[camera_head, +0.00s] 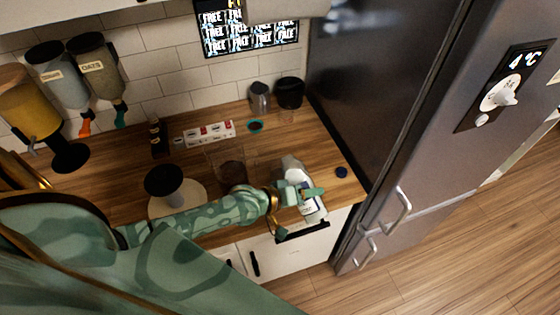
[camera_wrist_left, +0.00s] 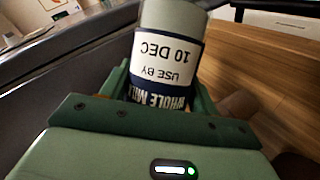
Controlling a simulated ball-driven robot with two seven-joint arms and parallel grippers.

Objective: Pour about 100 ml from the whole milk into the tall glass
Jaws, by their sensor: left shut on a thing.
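The whole milk (camera_head: 314,209) is a white bottle with a dark blue band, near the counter's front edge right of centre. My left gripper (camera_head: 300,194) is shut around it. In the left wrist view the bottle (camera_wrist_left: 172,20) stands between the fingers, its "USE BY 10 DEC" and "WHOLE MILK" labels upside down. I cannot tell whether it touches the counter or how far it tilts. A clear glass (camera_head: 229,166), apparently the tall glass, stands on the counter left of the bottle, partly behind my left arm. Its contents are unclear. My right gripper is out of view.
A dark blue cap (camera_head: 341,172) lies right of the bottle. A grinder-like black-topped item (camera_head: 164,181) stands left, a red-and-white box (camera_head: 209,132) behind the glass, and canisters (camera_head: 260,97) at the back. The fridge (camera_head: 400,120) bounds the counter on the right.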

